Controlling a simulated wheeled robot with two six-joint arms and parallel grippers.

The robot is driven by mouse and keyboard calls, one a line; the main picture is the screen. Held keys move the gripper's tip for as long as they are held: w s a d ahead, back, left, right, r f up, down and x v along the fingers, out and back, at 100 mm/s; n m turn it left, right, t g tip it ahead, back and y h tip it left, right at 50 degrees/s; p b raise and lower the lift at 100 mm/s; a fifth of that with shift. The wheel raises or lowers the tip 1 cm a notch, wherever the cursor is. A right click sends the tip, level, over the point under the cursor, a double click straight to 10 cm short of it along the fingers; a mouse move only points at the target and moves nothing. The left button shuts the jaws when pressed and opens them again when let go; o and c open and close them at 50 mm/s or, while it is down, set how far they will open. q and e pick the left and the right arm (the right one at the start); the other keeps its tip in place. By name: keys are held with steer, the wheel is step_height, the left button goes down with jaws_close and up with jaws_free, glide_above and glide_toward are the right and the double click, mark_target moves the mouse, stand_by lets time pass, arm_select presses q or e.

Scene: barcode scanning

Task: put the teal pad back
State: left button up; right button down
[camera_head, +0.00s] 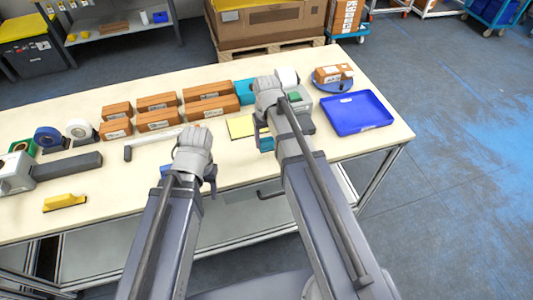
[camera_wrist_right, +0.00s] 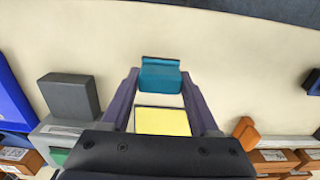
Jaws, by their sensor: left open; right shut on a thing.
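The teal pad (camera_wrist_right: 160,76) is between the fingertips of my right gripper (camera_wrist_right: 160,90) in the right wrist view, and the gripper is shut on it. In the head view the pad (camera_head: 267,144) shows partly beside my right arm, which hides the rest. A flat yellow square (camera_head: 241,127) lies on the table just behind the pad, and it also shows in the wrist view (camera_wrist_right: 162,121). I cannot tell whether the pad touches the table. My left gripper (camera_head: 190,178) is open and apart from these, above the table's front part.
A blue tray (camera_head: 357,113) stands at the table's right end. Several brown boxes (camera_head: 158,119) stand in rows behind, beside another teal item (camera_head: 244,90). A grey device (camera_head: 303,105) is behind my right arm. A yellow tool (camera_head: 65,202) lies front left.

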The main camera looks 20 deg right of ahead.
mark_target(267, 147)
steer(key=shift+f, duration=0.15)
step_height(267, 147, down, 4)
steer(key=b, duration=0.3)
steer(key=shift+b, duration=0.35)
steer(key=shift+f, duration=0.1)
steer(key=shift+c, duration=0.7)
jaws_free()
steer(key=shift+r, duration=0.3)
